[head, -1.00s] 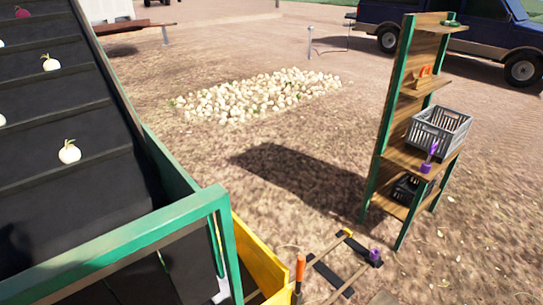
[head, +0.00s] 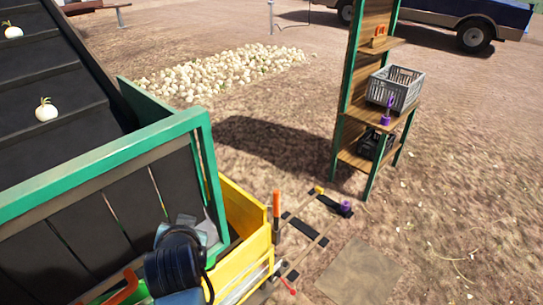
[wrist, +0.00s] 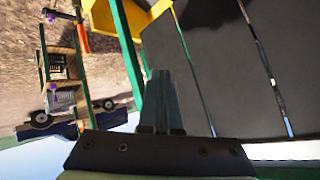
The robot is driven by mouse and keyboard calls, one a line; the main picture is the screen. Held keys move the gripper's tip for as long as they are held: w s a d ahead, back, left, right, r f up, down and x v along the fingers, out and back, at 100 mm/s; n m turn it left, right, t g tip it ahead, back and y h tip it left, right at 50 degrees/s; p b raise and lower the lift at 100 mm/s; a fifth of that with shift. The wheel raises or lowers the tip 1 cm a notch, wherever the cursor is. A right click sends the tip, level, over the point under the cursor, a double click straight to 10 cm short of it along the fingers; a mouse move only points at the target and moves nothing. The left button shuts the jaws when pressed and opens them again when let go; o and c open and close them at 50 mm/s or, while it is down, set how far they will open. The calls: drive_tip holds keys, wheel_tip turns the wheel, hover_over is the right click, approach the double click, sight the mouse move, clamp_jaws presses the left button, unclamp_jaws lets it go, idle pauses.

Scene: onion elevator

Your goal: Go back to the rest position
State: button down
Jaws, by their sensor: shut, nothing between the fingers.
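My gripper (wrist: 160,78) is shut and empty in the wrist view, its two grey fingers together. In the head view, my dark arm end shows at the bottom, in front of the elevator's black lower panels; the fingers are hard to make out there. The onion elevator (head: 105,172) has a green frame and a black sloped belt. White onions ride on it, one on a lower step (head: 46,110) and one higher up (head: 12,31). In the wrist view the black panels (wrist: 222,65) lie to the right of the fingers.
A yellow bin (head: 250,215) adjoins the elevator's right side. A wooden shelf (head: 352,125) with a grey crate (head: 395,88) stands at the right. An onion pile (head: 220,72) lies behind. Tools lie near a flat slab (head: 360,272). Open dirt is at the right.

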drive_tip(key=w+d+r+t+b, duration=0.15)
drive_tip(key=d+r+t, duration=0.35)
drive_tip(key=r, duration=0.7)
drive_tip(key=d+r+t+b, duration=0.3)
drive_tip(key=d+r+t, duration=0.15)
drive_tip(key=r, duration=0.75)
drive_tip(key=s+d+r+t+h+b, duration=0.2)
drive_tip(key=s+d+r+t, duration=0.2)
drive_tip(key=s+r, duration=0.3)
drive_tip(key=s+d+r+n+t+h+b, duration=0.1)
drive_tip(key=s+d+r+t, duration=0.3)
drive_tip(key=s+d+r, duration=0.2)
wheel_tip(320, 180, up, 4)
drive_tip(key=shift+s+d+h+b, duration=0.15)
drive_tip(key=shift+s+h+b, duration=0.25)
drive_tip(key=shift+s, duration=0.85)
